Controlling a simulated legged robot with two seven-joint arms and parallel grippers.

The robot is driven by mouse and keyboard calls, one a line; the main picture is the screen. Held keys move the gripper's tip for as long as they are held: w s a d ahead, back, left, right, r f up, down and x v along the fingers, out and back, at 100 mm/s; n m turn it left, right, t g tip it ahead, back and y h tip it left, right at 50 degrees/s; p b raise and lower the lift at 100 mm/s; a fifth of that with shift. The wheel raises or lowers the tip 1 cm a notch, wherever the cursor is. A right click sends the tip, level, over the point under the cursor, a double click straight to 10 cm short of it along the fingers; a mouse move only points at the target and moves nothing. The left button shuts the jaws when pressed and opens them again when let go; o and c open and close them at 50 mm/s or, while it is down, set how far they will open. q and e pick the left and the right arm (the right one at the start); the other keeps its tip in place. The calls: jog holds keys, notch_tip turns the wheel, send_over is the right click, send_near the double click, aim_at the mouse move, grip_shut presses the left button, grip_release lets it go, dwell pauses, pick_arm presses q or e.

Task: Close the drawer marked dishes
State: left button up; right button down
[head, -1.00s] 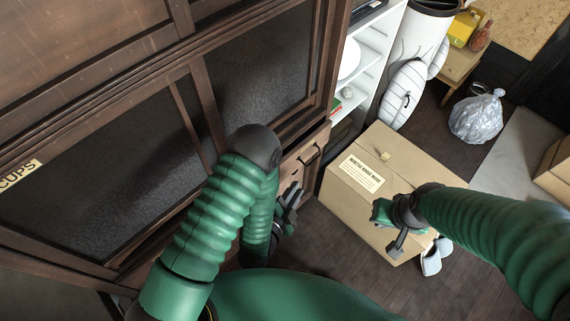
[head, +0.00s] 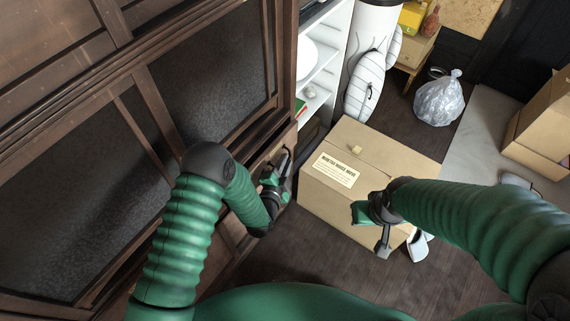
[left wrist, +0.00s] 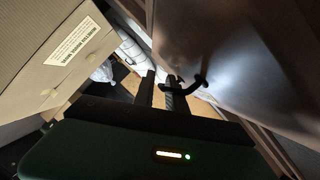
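A wooden drawer front (head: 283,146) sits low at the right end of the dark cabinet, mostly hidden by my left arm. No dishes label is readable. My left gripper (head: 284,163) is close against this front. In the left wrist view its two dark fingers (left wrist: 160,92) stand apart with a gap between them. A dark curved handle (left wrist: 198,82) on a pale, shiny front is beside the right finger; I cannot tell whether they touch. My right gripper (head: 378,232) hangs in front of the cardboard box, and its fingers are unclear.
A closed cardboard box (head: 400,165) stands on the floor just right of the cabinet, also large in the left wrist view (left wrist: 45,45). White shelves (head: 318,85), a silvery bag (head: 440,98) and another box (head: 540,130) are beyond. Dark floor (head: 310,255) is clear in front.

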pick_arm(q)
jog(key=shift+w+d, duration=0.1)
grip_shut()
jog(key=shift+f, duration=0.1)
dwell(1.3)
